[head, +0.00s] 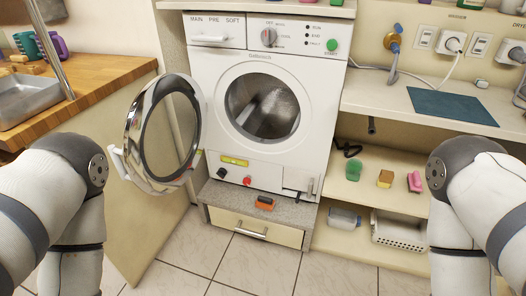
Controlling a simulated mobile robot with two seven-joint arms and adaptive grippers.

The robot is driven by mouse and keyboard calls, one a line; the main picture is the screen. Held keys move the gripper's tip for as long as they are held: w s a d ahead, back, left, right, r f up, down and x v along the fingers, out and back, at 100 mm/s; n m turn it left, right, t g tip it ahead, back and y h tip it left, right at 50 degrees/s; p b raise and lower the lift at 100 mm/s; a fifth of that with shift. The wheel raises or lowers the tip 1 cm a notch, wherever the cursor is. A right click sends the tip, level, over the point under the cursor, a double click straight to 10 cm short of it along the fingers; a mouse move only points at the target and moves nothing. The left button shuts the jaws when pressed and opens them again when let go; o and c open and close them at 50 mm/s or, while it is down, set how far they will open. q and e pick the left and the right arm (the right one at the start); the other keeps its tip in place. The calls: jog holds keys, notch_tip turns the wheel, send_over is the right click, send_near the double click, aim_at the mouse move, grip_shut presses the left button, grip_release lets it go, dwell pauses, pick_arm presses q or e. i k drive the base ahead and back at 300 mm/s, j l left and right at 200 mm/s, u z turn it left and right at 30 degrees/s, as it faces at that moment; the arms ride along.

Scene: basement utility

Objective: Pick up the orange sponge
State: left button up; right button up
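A small block with a yellow-orange front and a darker brown top (385,179) sits on the open shelf to the right of the washing machine; it looks like a sponge. A green item (353,169) lies to its left and a pink item (414,181) to its right. Another small orange item with a dark part (265,203) lies on the grey ledge below the washing machine; I cannot tell whether it is a sponge. Both my arms show at the left and right edges, but neither gripper is in view.
The washing machine (215,70) has its round door (128,150) swung open to the left. Below the shelf are a white basket (400,232) and a grey container (344,218). A wooden counter with a sink (28,100) stands at left. The tiled floor in front is clear.

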aim_at(262, 202)
jog(key=i+l, duration=0.3)
jog(key=i, duration=0.15)
jog(key=i+l, duration=0.25)
jog(key=i, duration=0.2)
jog(key=i+l+u, duration=0.1)
jog(key=i+l, duration=0.2)
jog(key=i, duration=0.15)
